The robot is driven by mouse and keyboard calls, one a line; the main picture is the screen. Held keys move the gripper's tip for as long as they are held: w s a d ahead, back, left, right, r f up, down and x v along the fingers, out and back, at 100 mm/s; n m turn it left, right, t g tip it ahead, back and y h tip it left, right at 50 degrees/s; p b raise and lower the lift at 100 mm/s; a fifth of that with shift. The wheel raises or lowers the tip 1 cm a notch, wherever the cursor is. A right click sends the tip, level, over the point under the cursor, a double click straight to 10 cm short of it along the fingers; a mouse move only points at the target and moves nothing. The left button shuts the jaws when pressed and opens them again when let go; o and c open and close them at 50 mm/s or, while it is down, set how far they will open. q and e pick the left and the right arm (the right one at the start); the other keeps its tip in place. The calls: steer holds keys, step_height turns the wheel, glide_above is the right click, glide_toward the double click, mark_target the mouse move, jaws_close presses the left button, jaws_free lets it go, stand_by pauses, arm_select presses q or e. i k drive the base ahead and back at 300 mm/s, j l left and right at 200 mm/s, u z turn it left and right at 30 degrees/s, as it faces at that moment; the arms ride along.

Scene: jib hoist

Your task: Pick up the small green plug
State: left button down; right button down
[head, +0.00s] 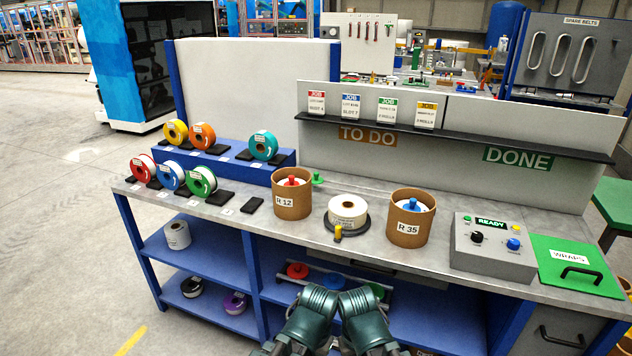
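A small green plug (318,178) with a knob on top stands on the grey bench top, just behind and right of the cardboard drum marked R 12 (291,205). Its lower part is partly hidden by the drum. A larger green disc (377,290) sits on a rack under the bench, partly hidden by my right arm. Two dark green links of my arms show at the bottom middle, in front of the bench. No gripper fingers show, so both grippers are out of view.
Drum R 12 holds a red-knobbed piece, drum R 35 (408,229) a blue one. A white roll (347,211) sits on a black round base between them, with a yellow peg (338,233) in front. A control box (492,248) stands right. Coloured spools (201,181) line the left.

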mark_target(316, 179)
steer(key=i+z, duration=0.35)
steer(key=i+j+z, duration=0.15)
steer(key=i+z, duration=0.2)
